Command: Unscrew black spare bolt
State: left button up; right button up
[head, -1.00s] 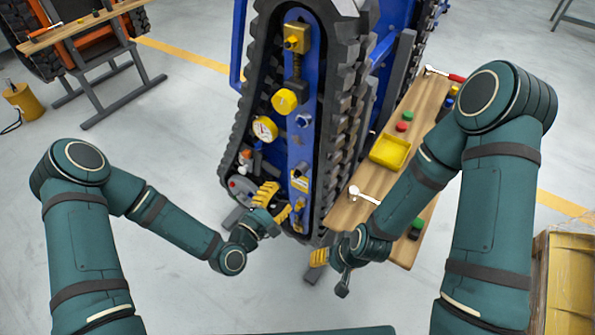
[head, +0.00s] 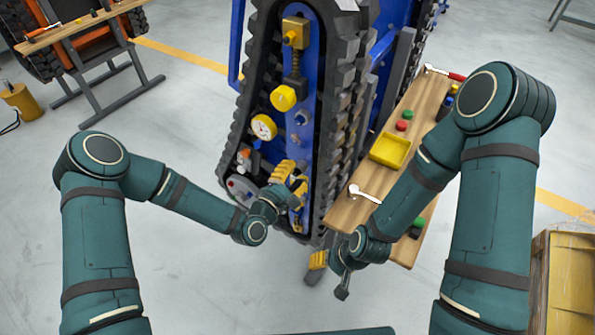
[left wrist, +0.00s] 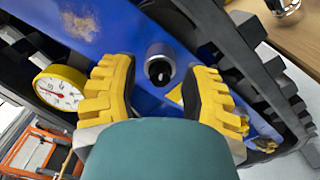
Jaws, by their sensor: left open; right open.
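In the left wrist view a dark bolt (left wrist: 160,72) with a silver-grey collar (left wrist: 158,50) sits in the blue panel (left wrist: 115,25). It lies between and a little beyond the two yellow fingers of my left gripper (left wrist: 163,92), which is open with nothing between the fingers. In the head view my left gripper (head: 290,182) is at the lower part of the tracked carrier's blue panel (head: 300,100) and largely covers the bolt area. My right gripper (head: 318,263) is open, low beside the wooden shelf, away from the panel; its fingers are partly hidden.
A gauge (head: 263,127), a yellow knob (head: 284,98) and a black track (head: 333,130) surround the work area. The wooden shelf (head: 343,213) at right holds a yellow tray (head: 376,158), red and green pieces and a silver-headed tool (head: 363,193).

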pick_arm(q)
grip_shut()
jog(key=shift+f+n+b, duration=0.15)
jog(key=shift+n+b, duration=0.3)
jog(key=shift+n, duration=0.25)
jog(key=n+b, duration=0.2)
jog(key=n, duration=0.3)
jog(key=n+b, duration=0.1)
jog(key=n, duration=0.2)
jog(key=shift+r, duration=0.2)
